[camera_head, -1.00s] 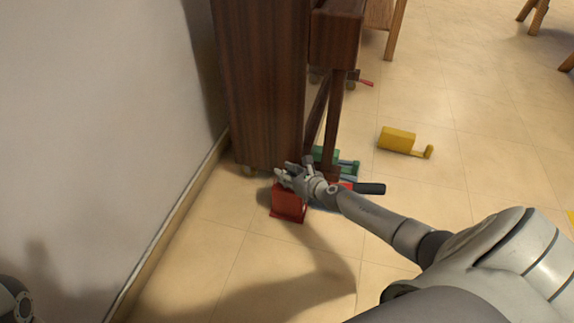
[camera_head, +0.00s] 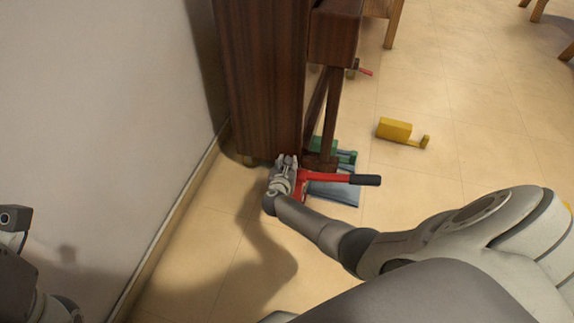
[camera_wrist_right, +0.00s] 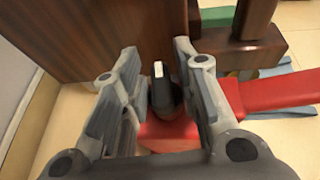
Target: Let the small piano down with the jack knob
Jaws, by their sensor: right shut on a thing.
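The small piano (camera_head: 262,85) is dark brown wood and stands beside the wall. The red jack (camera_head: 325,177) is on the floor at its near end, with a black-gripped handle pointing right. My right gripper (camera_head: 286,161) is over the jack body and hides much of it. In the right wrist view, the black jack knob (camera_wrist_right: 165,98) with a white mark stands between the fingers of my right gripper (camera_wrist_right: 157,48), which is shut on it. The red jack (camera_wrist_right: 270,92) also shows there. Parts of my left arm show at the lower left of the head view, but no left fingers.
A blue mat or plate (camera_head: 340,194) lies under the jack handle. A green jack-like object (camera_head: 345,156) is behind it, close to the piano leg. A yellow object (camera_head: 395,129) lies on the floor to the right. The wall (camera_head: 100,120) is close on the left.

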